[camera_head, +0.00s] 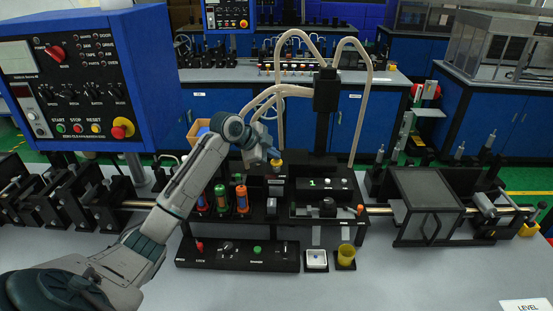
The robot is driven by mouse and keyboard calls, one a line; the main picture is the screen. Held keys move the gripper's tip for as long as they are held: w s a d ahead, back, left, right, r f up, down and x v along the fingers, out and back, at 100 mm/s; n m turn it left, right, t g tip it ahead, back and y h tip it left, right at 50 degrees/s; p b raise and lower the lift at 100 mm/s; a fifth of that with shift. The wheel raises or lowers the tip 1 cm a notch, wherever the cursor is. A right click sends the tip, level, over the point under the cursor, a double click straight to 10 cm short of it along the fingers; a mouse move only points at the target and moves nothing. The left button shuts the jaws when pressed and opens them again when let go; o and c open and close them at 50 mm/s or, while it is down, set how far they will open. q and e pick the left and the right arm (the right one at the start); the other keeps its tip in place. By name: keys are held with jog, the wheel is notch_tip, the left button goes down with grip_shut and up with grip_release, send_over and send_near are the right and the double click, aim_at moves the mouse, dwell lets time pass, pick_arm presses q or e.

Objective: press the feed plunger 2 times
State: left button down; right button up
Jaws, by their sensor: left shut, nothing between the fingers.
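My left arm reaches in from the lower left to a black device on the grey bench. My left gripper (273,153) is shut and empty, small and pointing down. A yellow-topped knob (277,165), which looks like the plunger, stands directly below the fingertips. I cannot tell whether they touch. The device's small display (312,183) shows a green 1. My right gripper is not in view.
Orange and green cylinders (221,196) stand left of the knob. A black switch panel (238,256) lies in front, with a white dish (316,259) and a yellow cup (346,255) to its right. A blue control box (85,75) fills the upper left. The front bench is clear.

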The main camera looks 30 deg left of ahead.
aim_at(273, 161)
pick_arm(q)
jog(key=shift+f, duration=0.7)
dwell(0.3)
jog(key=shift+r, duration=0.1)
jog(key=shift+r+p, duration=1.3)
jog(key=shift+r, duration=0.3)
jog(key=shift+a, duration=0.1)
jog(key=shift+r, duration=0.1)
notch_tip(273, 161, up, 5)
jog(key=p, duration=0.4)
